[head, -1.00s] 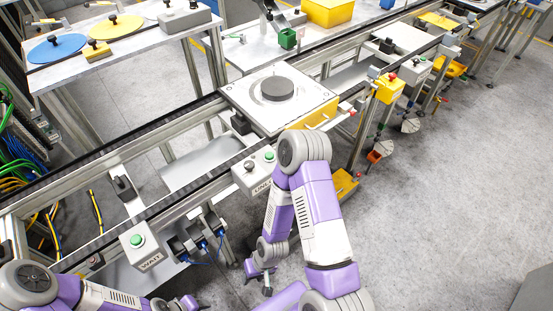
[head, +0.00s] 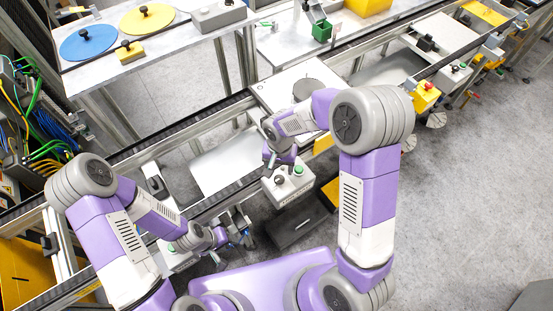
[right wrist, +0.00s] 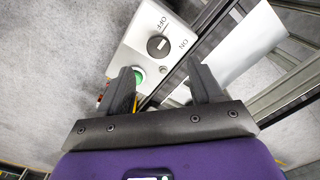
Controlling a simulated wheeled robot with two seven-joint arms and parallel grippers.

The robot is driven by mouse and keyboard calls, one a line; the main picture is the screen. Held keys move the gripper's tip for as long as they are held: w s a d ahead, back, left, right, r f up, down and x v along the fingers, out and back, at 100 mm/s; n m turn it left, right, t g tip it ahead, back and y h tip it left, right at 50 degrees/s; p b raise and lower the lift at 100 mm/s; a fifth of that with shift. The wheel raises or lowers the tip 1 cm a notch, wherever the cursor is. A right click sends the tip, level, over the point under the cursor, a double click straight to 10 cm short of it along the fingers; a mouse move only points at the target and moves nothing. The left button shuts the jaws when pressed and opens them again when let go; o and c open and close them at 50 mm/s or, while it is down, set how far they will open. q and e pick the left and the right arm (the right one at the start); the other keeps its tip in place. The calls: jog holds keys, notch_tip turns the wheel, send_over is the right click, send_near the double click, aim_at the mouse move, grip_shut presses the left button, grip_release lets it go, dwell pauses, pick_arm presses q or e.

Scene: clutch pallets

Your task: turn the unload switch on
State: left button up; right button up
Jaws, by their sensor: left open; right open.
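The unload switch box (head: 288,187) is a light grey box on the front of the conveyor. It has a dark rotary knob (head: 280,180) and a green button (head: 298,169). In the right wrist view the knob (right wrist: 158,46) sits beside the OFF and ON labels; its exact setting is hard to tell. My right gripper (head: 280,162) is just above the box. In the right wrist view its fingers (right wrist: 162,72) are open and empty, with the knob ahead between them and the green button (right wrist: 139,76) near the left finger. My left gripper (head: 240,236) appears open at the lower left, partly hard to make out.
A second box with a green button (head: 172,252) stands near my left forearm. A pallet (head: 282,90) with a dark disc rests on the conveyor behind my right arm. A yellow box with a red button (head: 426,95) is to the right. Open floor lies at right.

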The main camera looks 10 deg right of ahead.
aim_at(279, 179)
jog(key=shift+f, duration=0.35)
notch_tip(279, 179, down, 6)
jog(key=shift+s+f, duration=0.1)
jog(key=shift+f, duration=0.15)
